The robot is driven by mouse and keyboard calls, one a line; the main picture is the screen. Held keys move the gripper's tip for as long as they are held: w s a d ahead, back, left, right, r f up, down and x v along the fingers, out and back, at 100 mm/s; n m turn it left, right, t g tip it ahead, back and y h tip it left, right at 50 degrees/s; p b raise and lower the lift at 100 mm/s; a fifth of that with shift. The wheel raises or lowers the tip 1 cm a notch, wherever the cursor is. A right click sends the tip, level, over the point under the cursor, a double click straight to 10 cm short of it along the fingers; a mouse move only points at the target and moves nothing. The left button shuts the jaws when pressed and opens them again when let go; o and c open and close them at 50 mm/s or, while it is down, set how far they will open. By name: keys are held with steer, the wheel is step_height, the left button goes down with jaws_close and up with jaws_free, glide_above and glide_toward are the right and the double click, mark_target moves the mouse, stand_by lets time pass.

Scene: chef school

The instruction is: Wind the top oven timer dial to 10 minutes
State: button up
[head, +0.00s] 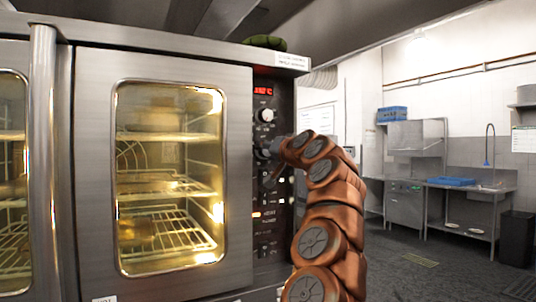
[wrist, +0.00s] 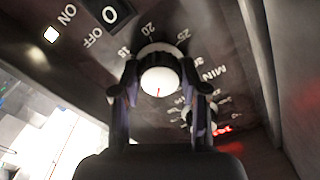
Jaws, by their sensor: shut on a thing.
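The timer dial (wrist: 160,76) has a white face, a dark surround and a short red mark near the lower edge of its face in the wrist view. Numbers 15, 20, 25 and 30 and the letters MIN show around its upper side; the rest of its scale is hidden. My gripper (wrist: 160,84) is shut on the dial, one finger on each side. In the head view my gripper (head: 264,152) is at the oven's control panel (head: 284,96), below the upper white dial (head: 266,115), and largely hides the timer dial.
The upper dial also shows in the wrist view (wrist: 204,116), close to my right finger, near a red display. An ON/OFF switch (wrist: 111,14) is at upper left. The oven door (head: 92,150) is shut. Open floor (head: 400,265) lies to the right, before a sink bench.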

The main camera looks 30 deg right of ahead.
steer(key=m, duration=1)
steer(key=shift+m, duration=0.5)
steer(key=o, duration=1.1)
steer(key=shift+o, duration=0.2)
steer(key=shift+s, duration=0.2)
steer(key=s+a, duration=0.1)
steer(key=s, duration=1)
steer(key=shift+s, duration=0.3)
